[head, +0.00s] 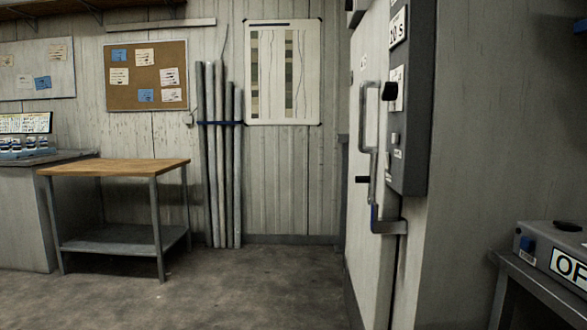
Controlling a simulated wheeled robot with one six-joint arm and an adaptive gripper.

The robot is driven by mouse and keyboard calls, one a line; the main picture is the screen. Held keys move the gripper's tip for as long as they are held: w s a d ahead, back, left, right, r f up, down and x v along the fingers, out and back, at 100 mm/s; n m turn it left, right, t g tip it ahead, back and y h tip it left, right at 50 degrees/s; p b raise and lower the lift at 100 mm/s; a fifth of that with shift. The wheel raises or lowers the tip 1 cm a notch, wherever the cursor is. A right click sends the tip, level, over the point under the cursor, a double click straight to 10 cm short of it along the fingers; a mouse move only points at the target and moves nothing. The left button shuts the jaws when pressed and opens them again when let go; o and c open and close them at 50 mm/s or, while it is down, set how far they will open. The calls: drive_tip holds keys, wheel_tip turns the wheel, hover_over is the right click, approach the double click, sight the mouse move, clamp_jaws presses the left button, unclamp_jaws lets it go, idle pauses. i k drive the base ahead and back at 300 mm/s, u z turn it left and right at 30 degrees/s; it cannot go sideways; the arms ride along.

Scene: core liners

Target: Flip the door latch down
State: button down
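A pale door (357,255) stands at right of centre, seen almost edge-on. A long grey pull handle (364,116) is upright on it. Lower down, a grey metal bracket or lever (389,227) juts to the right from the door's edge, with a blue strip at its left end. A small dark lever (362,180) sticks out level beside the handle's lower end. I cannot tell for sure which of these is the latch. My gripper is not in view.
A grey control box (412,120) with a black knob (389,91) is on the wall right of the door. A machine on a stand (545,290) is at lower right. A wooden-topped table (115,167) and upright pipes (220,160) are at left. The middle floor is clear.

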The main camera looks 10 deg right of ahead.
sight(358, 179)
drive_tip(key=u, duration=0.3)
drive_tip(key=i, duration=1.3)
drive_tip(key=z, duration=0.3)
